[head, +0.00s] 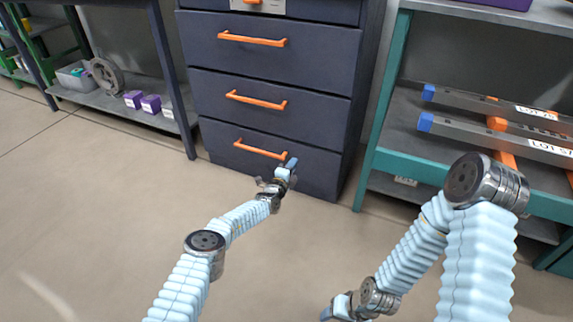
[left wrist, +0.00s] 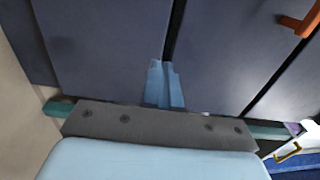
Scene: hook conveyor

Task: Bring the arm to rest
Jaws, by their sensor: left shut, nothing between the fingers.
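My left gripper (head: 290,165) is in front of the lower part of a dark drawer cabinet (head: 270,65), just right of the lowest orange handle. In the left wrist view its blue fingers (left wrist: 164,85) are together with nothing between them, and dark drawer fronts fill the space beyond. I cannot tell whether the fingertips touch the cabinet. My right arm comes in from the right and bends down. My right gripper (head: 327,314) shows only in part at the bottom edge, so its jaws cannot be judged.
The cabinet's drawers with orange handles (head: 262,152) look closed. A green-framed shelf (head: 382,108) with metal bars stands at the right, near my right arm. A low shelf with purple boxes (head: 151,104) is at the left. The floor (head: 90,210) at the left is clear.

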